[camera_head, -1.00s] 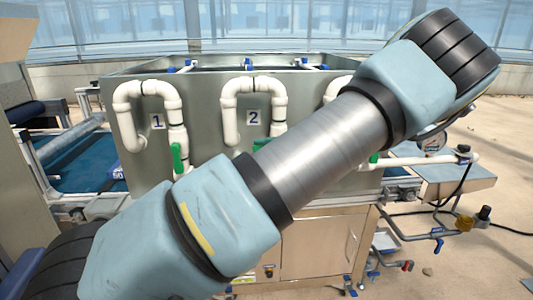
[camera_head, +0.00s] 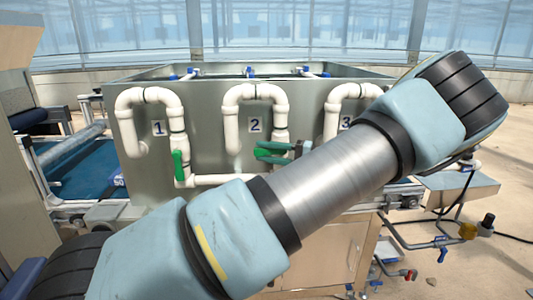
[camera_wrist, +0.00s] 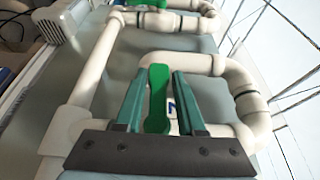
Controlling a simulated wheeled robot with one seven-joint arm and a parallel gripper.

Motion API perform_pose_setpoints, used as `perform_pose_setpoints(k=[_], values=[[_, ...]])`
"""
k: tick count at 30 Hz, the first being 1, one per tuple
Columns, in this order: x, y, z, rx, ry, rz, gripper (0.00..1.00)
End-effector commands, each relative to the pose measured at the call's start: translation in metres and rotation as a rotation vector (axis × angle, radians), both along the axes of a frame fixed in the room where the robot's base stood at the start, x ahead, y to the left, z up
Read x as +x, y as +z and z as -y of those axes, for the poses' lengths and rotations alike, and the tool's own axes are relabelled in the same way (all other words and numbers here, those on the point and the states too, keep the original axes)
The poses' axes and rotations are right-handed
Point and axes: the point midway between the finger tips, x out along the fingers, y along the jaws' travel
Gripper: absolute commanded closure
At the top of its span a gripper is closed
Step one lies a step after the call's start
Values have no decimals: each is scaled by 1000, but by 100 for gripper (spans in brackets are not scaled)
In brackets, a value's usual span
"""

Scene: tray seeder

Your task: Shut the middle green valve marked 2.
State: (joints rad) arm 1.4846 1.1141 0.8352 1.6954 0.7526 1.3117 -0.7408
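The middle valve's green handle (camera_head: 265,153) is below the label 2 (camera_head: 255,125), on the white pipe of the grey tank. My gripper (camera_head: 258,149) reaches it from the right with teal fingers, partly hidden behind my arm. In the wrist view, the green handle (camera_wrist: 157,95) lies between the two fingers of my gripper (camera_wrist: 159,73), roughly parallel to them. The fingers are apart, with a gap visible on the right side of the handle; the left finger is close to it. Contact cannot be told.
The valve under label 1 has an upright green handle (camera_head: 178,165). White U-shaped pipes (camera_head: 150,95) stand close on both sides. My arm covers the valve under label 3 (camera_head: 346,122).

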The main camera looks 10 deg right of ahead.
Motion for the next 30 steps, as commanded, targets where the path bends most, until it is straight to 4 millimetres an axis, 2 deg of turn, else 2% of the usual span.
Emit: perform_pose_setpoints(k=[1,6,16,30], values=[[0,0,0,-1,0,0,55],[0,0,0,-2,1,-1,38],[-3,-2,5,-3,0,-1,38],[-43,-5,77,-4,-1,0,38]])
